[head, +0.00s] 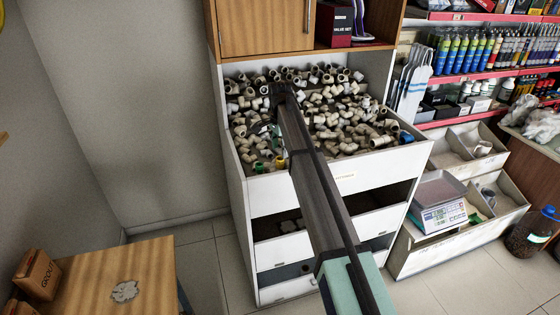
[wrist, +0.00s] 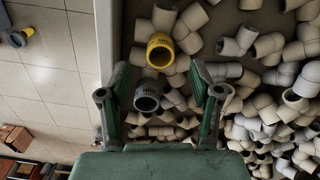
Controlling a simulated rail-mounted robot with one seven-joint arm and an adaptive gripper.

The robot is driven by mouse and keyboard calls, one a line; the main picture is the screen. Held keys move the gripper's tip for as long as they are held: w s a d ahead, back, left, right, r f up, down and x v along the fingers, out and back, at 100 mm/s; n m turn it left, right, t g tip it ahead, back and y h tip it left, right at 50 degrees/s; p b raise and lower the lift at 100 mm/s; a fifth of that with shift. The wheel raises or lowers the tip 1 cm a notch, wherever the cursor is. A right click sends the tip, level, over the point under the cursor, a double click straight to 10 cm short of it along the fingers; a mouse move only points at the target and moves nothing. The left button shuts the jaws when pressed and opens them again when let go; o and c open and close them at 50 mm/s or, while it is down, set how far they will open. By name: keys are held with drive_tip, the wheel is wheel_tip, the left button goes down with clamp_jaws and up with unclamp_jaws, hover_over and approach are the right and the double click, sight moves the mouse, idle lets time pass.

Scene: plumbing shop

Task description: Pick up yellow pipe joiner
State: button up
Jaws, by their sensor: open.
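The yellow pipe joiner (wrist: 160,50) lies among pale fittings near the bin's edge, its open end showing in the wrist view. In the head view it is a small yellow spot (head: 281,162) just behind the bin's front panel. My gripper (wrist: 160,76) is open, its green fingers spread left and right. In the wrist view the joiner shows just beyond the fingertips, between their lines. A dark grey joiner (wrist: 147,95) shows in the gap between the fingers. Nothing is visibly held. In the head view my arm hides part of the bin.
Pale pipe fittings (head: 352,125) fill the bin around the joiner. The bin's white front panel (head: 345,176) stands close by. A wooden cabinet (head: 262,28) is above the bin. A scale (head: 440,205) stands to the right, a wooden table (head: 115,275) at lower left.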

sight(280, 159)
drive_tip(key=shift+f+p, duration=1.3)
drive_tip(key=shift+f, duration=1.4)
drive_tip(key=c, duration=0.9)
